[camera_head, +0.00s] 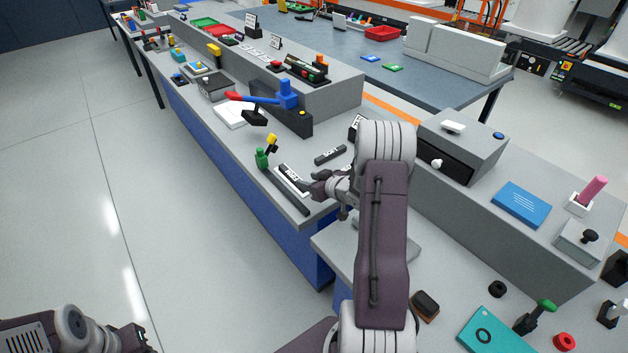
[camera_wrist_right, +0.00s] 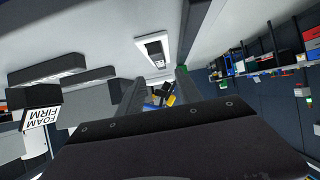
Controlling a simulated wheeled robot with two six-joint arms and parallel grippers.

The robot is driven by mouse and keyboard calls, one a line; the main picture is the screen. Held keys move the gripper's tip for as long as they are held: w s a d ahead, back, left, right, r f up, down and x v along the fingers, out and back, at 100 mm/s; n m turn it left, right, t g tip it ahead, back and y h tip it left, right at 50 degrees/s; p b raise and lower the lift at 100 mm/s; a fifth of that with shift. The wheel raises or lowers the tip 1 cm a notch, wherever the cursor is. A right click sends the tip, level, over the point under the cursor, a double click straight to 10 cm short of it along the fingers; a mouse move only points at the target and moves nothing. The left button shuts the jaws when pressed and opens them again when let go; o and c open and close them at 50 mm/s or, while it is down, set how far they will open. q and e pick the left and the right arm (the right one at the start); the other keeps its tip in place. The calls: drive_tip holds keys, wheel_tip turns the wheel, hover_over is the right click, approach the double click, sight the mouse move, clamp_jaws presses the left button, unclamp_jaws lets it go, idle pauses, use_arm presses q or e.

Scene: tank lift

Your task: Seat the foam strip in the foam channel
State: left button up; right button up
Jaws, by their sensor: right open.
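My right gripper (camera_head: 318,187) is open and low over the near bench edge, beside a white plate with a dark lettered inset (camera_head: 293,178). A long dark bar (camera_head: 290,197) lies along the bench edge next to that plate. A shorter dark strip (camera_head: 329,155) lies farther back. I cannot tell for certain which is the foam strip and which the foam channel. The right wrist view shows the open fingers (camera_wrist_right: 157,97) with nothing held between them, the white plate (camera_wrist_right: 152,48), and dark bars (camera_wrist_right: 48,68). My left gripper (camera_head: 130,338) is low at the left, its jaws unclear.
A "FOAM FIRM" sign (camera_wrist_right: 40,117) shows in the right wrist view. A green and yellow item (camera_head: 263,158) stands near the plate. A blue and red tool (camera_head: 262,98) and a drawer box (camera_head: 460,145) stand on the bench. The floor at left is clear.

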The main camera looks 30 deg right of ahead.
drive_tip(key=shift+v, duration=1.5)
drive_tip(key=shift+w+a+r, duration=0.1)
drive_tip(key=shift+a, duration=0.15)
drive_tip(key=s+a+g, duration=0.1)
drive_tip(key=a, duration=0.1)
drive_tip(key=s+a+g+h, duration=0.1)
drive_tip(key=a, duration=0.1)
drive_tip(key=s+a+g+h, duration=0.1)
drive_tip(key=g, duration=0.1)
drive_tip(key=shift+s+a+m, duration=0.2)
drive_tip(key=shift+a+m, duration=0.1)
drive_tip(key=shift+a, duration=0.1)
drive_tip(key=s+a+g, duration=0.3)
drive_tip(key=s+a, duration=0.4)
drive_tip(key=s, duration=0.2)
drive_tip(key=s+a+g+y, duration=0.1)
drive_tip(key=s+a+g, duration=0.3)
drive_tip(key=s+a, duration=0.3)
drive_tip(key=s, duration=0.3)
wheel_tip(320, 180, up, 5)
drive_tip(key=p, duration=0.5)
drive_tip(key=shift+a+r+p, duration=0.15)
drive_tip(key=shift+r+p, duration=0.1)
drive_tip(key=shift+p, duration=0.15)
drive_tip(key=shift+w, duration=0.1)
